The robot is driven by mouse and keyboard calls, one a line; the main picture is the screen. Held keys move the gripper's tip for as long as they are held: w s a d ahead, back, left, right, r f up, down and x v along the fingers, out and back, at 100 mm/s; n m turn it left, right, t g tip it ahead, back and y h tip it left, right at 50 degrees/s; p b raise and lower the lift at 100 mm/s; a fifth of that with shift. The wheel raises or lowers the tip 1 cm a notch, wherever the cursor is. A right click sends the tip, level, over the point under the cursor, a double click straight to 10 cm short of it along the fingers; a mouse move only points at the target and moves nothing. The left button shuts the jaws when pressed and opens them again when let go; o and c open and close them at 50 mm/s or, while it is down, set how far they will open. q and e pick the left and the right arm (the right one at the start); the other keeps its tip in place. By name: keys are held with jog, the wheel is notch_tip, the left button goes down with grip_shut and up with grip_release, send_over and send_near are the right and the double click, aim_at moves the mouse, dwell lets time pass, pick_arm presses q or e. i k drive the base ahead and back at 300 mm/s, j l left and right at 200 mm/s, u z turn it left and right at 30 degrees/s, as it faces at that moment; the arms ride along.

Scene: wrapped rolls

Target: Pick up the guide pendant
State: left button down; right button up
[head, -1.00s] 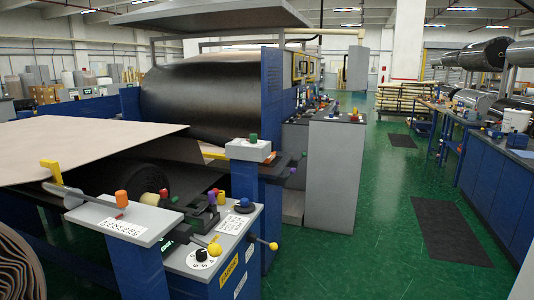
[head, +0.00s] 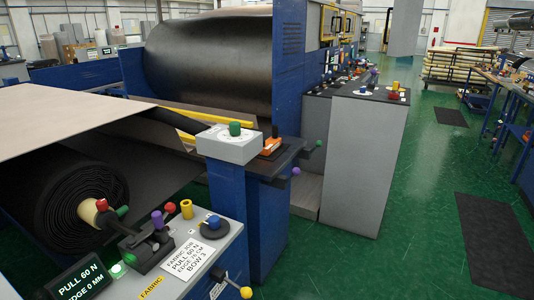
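No object in the head view is clearly labelled as the guide pendant. A small orange-and-dark handheld item (head: 271,146) lies on the dark shelf (head: 284,160) beside the grey box with a green knob (head: 235,129); it may be the pendant, but it is too small to be sure. Neither of my grippers is in view.
A control console (head: 212,262) with a lever, coloured knobs and a display (head: 80,284) stands at the front. A black fabric roll (head: 75,200) lies behind it. A grey cabinet (head: 363,165) stands right of centre. Green floor (head: 420,215) is open to the right.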

aim_at(275, 142)
jog(key=i+l+u, duration=0.1)
jog(key=i+l, duration=0.3)
jog(key=i+j, duration=0.1)
jog(key=i, duration=0.3)
jog(key=i+j, duration=0.1)
jog(key=i, duration=0.35)
jog(key=i+l+u, duration=0.15)
jog(key=u, duration=0.75)
jog(key=i+l+u, duration=0.2)
jog(key=l+u, duration=0.15)
jog(key=l, duration=0.4)
jog(key=i+l+u, duration=0.1)
jog(key=l+u, duration=0.25)
jog(key=l, duration=0.35)
jog(key=l+u, duration=0.35)
jog(key=l, duration=2.45)
